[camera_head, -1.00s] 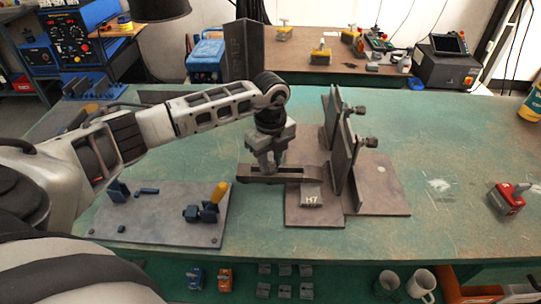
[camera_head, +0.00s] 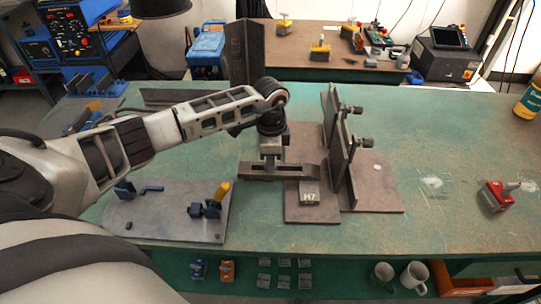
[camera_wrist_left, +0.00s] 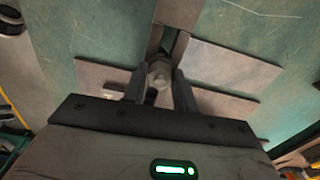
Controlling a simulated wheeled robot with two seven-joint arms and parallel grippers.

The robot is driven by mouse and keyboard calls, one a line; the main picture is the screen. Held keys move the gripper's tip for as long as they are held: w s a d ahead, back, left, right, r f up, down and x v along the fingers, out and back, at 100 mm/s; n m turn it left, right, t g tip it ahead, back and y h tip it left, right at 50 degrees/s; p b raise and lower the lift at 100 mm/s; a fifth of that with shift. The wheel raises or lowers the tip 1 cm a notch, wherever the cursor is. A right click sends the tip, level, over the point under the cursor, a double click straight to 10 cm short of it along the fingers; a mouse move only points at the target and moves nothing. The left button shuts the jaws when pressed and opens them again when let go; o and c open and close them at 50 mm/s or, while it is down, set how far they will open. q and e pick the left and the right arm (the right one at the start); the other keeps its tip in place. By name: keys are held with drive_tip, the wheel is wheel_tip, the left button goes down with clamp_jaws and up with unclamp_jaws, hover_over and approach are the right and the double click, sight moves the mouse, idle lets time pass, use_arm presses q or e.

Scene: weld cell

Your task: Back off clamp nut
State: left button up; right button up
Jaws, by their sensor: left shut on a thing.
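A dark slotted strap clamp (camera_head: 300,172) lies across the left part of a brown base plate (camera_head: 296,213), with a grey block marked H7 (camera_head: 309,192) just in front of it. My left gripper (camera_head: 270,163) points down over the strap. In the left wrist view, the left gripper's fingers (camera_wrist_left: 160,88) close on both sides of the round grey clamp nut (camera_wrist_left: 159,74), and the slotted strap (camera_wrist_left: 168,42) runs away beyond it. In the head view the gripper hides the nut. My right gripper is in neither view.
Upright plates with clamp screws (camera_head: 342,150) stand just right of the strap. A grey fixture plate (camera_head: 165,222) with blue parts and a yellow handle lies front left. The green bench between is mostly clear.

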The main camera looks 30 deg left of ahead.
use_arm(q)
drive_tip(key=shift+r+n, duration=0.1)
drive_tip(key=shift+n, duration=1.6)
drive_tip(key=o, duration=1)
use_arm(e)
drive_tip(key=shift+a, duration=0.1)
use_arm(q)
wheel_tip(320, 180, up, 16)
drive_tip(key=shift+f+b, duration=0.1)
drive_tip(key=shift+b, duration=0.8)
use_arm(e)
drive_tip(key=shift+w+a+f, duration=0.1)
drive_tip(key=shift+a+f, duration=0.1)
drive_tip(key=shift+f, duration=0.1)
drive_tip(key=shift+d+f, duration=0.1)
